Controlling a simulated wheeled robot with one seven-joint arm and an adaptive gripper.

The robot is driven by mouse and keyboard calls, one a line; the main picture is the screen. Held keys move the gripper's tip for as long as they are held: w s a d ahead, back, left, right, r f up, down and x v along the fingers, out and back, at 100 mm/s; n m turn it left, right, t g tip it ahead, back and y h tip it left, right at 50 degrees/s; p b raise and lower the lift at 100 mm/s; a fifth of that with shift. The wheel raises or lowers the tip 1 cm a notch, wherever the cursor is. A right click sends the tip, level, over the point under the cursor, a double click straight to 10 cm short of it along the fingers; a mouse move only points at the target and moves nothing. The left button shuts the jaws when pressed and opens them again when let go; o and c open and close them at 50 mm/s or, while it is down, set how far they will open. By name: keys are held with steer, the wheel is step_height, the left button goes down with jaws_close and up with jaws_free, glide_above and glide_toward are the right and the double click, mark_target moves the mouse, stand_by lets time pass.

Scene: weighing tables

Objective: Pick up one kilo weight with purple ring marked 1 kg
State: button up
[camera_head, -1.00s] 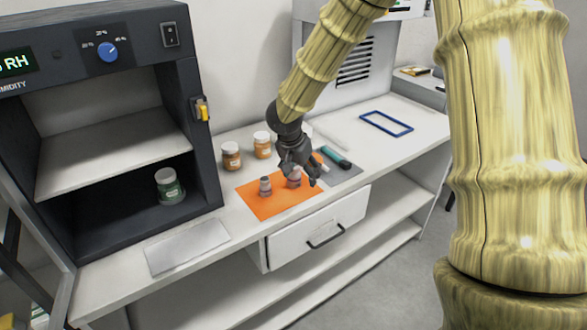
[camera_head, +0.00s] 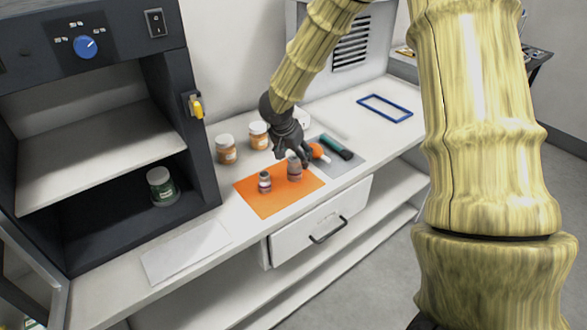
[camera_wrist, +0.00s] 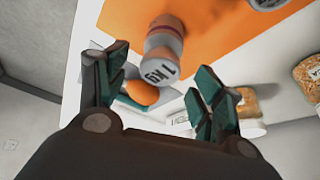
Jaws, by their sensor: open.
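In the wrist view, the open gripper (camera_wrist: 160,82) has dark teal finger pads on either side. Whether a finger touches the weight cannot be told.
A smaller weight (camera_head: 264,182) stands left on the mat. Two orange-brown jars (camera_head: 226,149) (camera_head: 258,136) stand behind. An orange object (camera_head: 318,151) and a dark green tool (camera_head: 336,147) lie close on the right. A dark cabinet (camera_head: 204,165) bounds the left.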

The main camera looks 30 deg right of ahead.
mark_target(297, 165)
steer(key=shift+s+d+f+p, duration=0.1)
steer(key=shift+s+f+p, duration=0.05)
steer(key=shift+f+p, duration=0.35)
steer(key=shift+p+x, duration=0.6)
steer(key=shift+x, duration=1.55)
jaws_close()
